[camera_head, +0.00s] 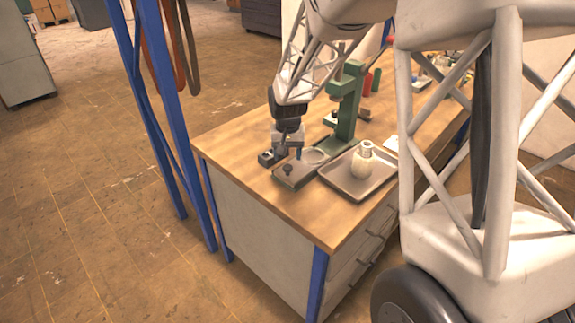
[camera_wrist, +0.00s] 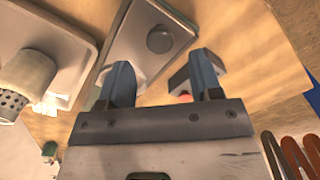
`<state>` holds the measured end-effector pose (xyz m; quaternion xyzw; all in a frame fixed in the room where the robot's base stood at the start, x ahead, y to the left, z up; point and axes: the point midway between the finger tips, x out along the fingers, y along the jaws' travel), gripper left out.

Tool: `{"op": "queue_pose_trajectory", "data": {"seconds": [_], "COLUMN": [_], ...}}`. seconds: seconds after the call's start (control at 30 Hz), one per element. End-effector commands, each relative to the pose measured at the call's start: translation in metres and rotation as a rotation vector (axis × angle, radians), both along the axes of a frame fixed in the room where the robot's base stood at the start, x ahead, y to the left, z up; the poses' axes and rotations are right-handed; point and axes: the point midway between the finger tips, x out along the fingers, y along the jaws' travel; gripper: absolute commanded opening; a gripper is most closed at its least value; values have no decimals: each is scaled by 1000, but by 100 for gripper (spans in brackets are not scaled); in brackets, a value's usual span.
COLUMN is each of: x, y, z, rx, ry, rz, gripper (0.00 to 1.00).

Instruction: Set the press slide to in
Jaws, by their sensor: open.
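The green press (camera_head: 347,98) stands on the bench. My gripper (camera_head: 283,157) is over the plate's outer end, beside the knob. In the wrist view my gripper (camera_wrist: 163,80) is open, with nothing held between its blue-grey fingers. Whether a finger touches the plate cannot be told.
A metal tray (camera_head: 345,190) with a whitish bottle (camera_head: 362,160) stands right beside the slide. A grey bracket-like part (camera_wrist: 188,78) shows by the right finger in the wrist view. Blue posts (camera_head: 165,120) stand left of the bench. The bench's front left corner is clear.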

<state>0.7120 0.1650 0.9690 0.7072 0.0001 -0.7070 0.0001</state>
Motion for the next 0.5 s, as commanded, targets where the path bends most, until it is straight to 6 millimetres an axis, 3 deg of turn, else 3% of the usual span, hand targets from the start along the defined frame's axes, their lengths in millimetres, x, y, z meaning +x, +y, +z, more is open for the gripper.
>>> {"op": "queue_pose_trajectory", "data": {"seconds": [0.23,0.5], "x": [0,0], "y": [0,0], "z": [-30,-46], "rx": [-1,0], "ry": [2,1], "rz": [0,0], "gripper": [59,59]}}
